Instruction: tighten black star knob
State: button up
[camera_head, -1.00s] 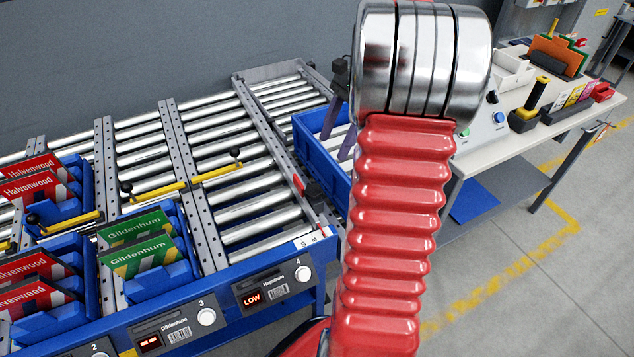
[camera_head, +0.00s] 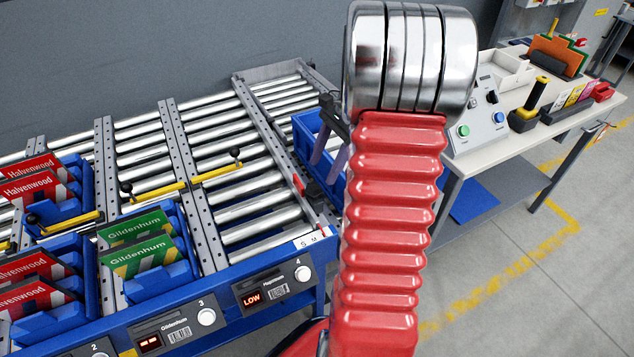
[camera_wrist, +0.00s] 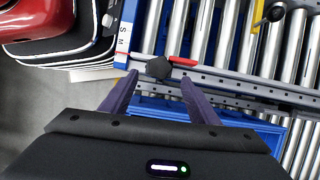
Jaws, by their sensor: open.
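The black star knob (camera_wrist: 158,68) shows in the wrist view on the side rail of the roller lane, beside a red pointer (camera_wrist: 182,61). My gripper (camera_wrist: 160,78) is open, with its two purple fingers apart. The knob lies between the lines of the fingertips and just past them; I cannot tell whether they touch it. In the head view my gripper (camera_head: 327,164) hangs over the rail's right edge, partly hidden by my red arm. The knob is hard to make out there; the red pointer (camera_head: 300,184) shows to the left of the fingers.
A blue tote (camera_head: 302,132) stands just behind the fingers. Yellow lane bars with black ball knobs (camera_head: 236,153) cross the rollers. Blue bins of red and green packs (camera_head: 136,228) stand left. A bench with a control box (camera_head: 482,122) is at right.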

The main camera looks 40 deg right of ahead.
aim_at(315, 189)
jog(key=shift+x, duration=3.2)
jog(key=shift+s, duration=0.1)
jog(key=shift+c, duration=0.2)
jog(key=c, duration=1)
jog(key=shift+m, duration=0.4)
jog(key=m, duration=0.2)
jog(key=m+t, duration=0.1)
jog(key=m, duration=0.1)
jog(key=shift+s+a+r+t+h, duration=0.1)
jog(key=shift+s+t+h, duration=0.1)
jog(key=shift+t+h, duration=0.15)
jog(key=shift+s+a+m+t+h, duration=0.1)
jog(key=shift+m+t+h, duration=0.25)
jog(key=shift+m, duration=0.85)
jog(key=shift+s+m+t+h, duration=0.15)
jog(key=shift+m+h, duration=0.25)
jog(key=shift+m, duration=0.8)
jog(key=shift+w, duration=0.1)
